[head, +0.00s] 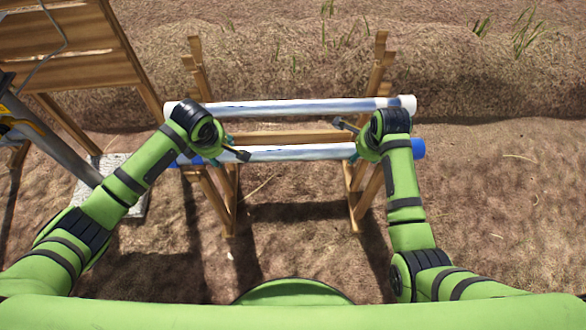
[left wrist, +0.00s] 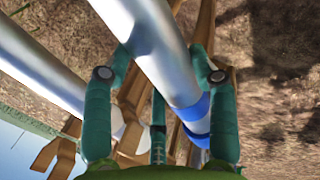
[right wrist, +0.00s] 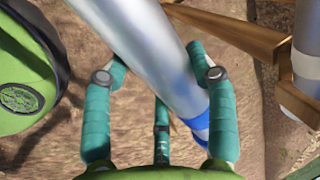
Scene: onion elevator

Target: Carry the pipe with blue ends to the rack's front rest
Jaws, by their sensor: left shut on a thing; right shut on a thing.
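The silver pipe with blue ends (head: 300,152) lies level across the front side of the wooden rack (head: 222,205), in front of the white-ended pipe. Its right blue end (head: 418,149) shows clearly past my right arm; the left is mostly hidden. My left gripper (left wrist: 163,62) is shut on the pipe near its left end, with teal fingers on both sides. My right gripper (right wrist: 160,68) is shut on it near its right end. Whether the pipe touches the rack's front rests or hangs just above them, I cannot tell; my wrists hide the contacts.
A silver pipe with white ends (head: 300,107) rests behind, across the rack's uprights. A slanted wooden panel (head: 70,50) stands at the left, near a pale slab (head: 130,198) on the ground. The dirt at the right is clear.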

